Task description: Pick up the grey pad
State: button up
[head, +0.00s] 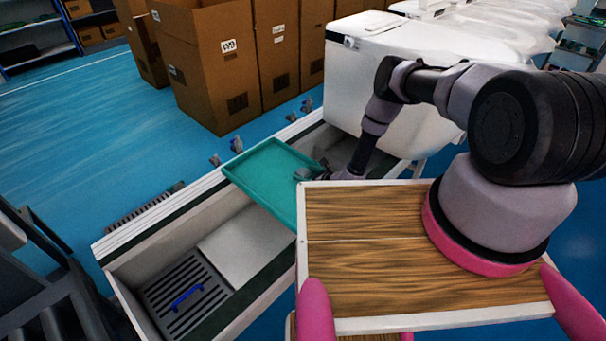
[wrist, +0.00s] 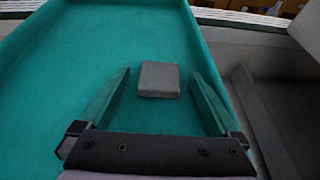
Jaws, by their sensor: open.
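The grey pad (wrist: 159,80) is a small, flat, rounded square block. In the wrist view it lies on the floor of the teal tray (wrist: 40,70), near the tray's right side. My gripper (wrist: 160,82) is open, with one finger to the left of the pad and one to the right. Gaps show between the pad and both fingers, and nothing is held. In the head view my gripper (head: 312,174) reaches down at the right end of the teal tray (head: 262,170). The pad cannot be made out there.
The tray's raised rim stands close to my right finger. The tray rests across a light conveyor trough (head: 120,245) holding a dark grate with a blue handle (head: 187,297). White toilets (head: 385,75) stand behind my arm. Cardboard boxes (head: 205,65) stand beyond the line.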

jog(key=c, duration=1.4)
